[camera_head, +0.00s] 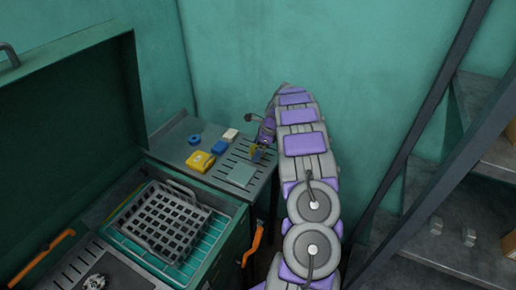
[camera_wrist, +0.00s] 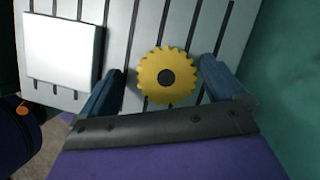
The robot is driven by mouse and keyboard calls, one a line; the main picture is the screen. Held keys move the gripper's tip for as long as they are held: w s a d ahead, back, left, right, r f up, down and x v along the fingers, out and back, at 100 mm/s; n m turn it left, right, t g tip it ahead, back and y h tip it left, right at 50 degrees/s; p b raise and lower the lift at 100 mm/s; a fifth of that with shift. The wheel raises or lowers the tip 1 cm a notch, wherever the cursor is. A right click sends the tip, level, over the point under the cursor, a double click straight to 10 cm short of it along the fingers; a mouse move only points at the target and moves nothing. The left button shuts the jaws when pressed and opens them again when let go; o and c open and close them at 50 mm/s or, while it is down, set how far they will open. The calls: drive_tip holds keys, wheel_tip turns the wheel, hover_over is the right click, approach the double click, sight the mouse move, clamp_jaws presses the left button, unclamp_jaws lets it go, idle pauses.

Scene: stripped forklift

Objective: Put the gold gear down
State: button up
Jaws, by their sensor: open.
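The gold gear (camera_wrist: 167,75) shows in the wrist view, a yellow toothed disc with a dark centre, over a pale slatted surface. It lies between the two blue fingers of my gripper (camera_wrist: 163,88), which are open with a gap on each side of the gear. In the head view my gripper (camera_head: 257,151) is low over the right end of the slatted metal side shelf (camera_head: 240,150). The gear is too small there to make out clearly.
A yellow block (camera_head: 200,161), a blue piece (camera_head: 194,140) and a white block (camera_head: 230,134) stand left of my gripper. A grill-like box with a grate (camera_head: 165,219) is in front. The teal wall is close behind.

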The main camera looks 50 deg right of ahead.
drive_tip(key=shift+s+d+r, duration=0.1)
drive_tip(key=shift+d+r, duration=0.1)
drive_tip(key=shift+r, duration=0.2)
drive_tip(key=p+v, duration=0.3)
drive_tip(key=v, duration=0.8)
drive_tip(key=s+a+r+n+g, duration=0.1)
drive_tip(key=a+r+n, duration=0.3)
drive_tip(key=a, duration=0.6)
drive_tip(key=s+a+r+n+g, duration=0.15)
drive_tip(key=a+r+n, duration=0.25)
drive_tip(key=a, duration=0.6)
drive_tip(key=s+a+r+n+g, duration=0.15)
drive_tip(key=a+r+n, duration=0.25)
drive_tip(key=a, duration=0.6)
drive_tip(key=s+a+r+n+h, duration=0.1)
drive_tip(key=s+a+r+n, duration=0.1)
drive_tip(key=s+a+n, duration=0.95)
drive_tip(key=s+a+f+n+h, duration=0.1)
drive_tip(key=s+a+n, duration=0.1)
drive_tip(key=s, duration=0.6)
drive_tip(key=s+a+f+n+g, duration=0.1)
drive_tip(key=s+a+n, duration=0.1)
drive_tip(key=s, duration=0.6)
drive_tip(key=shift+a+n+h, duration=0.35)
drive_tip(key=shift+a+h, duration=0.05)
drive_tip(key=shift+a, duration=0.35)
drive_tip(key=shift+a+f, duration=0.1)
drive_tip(key=shift+f, duration=0.05)
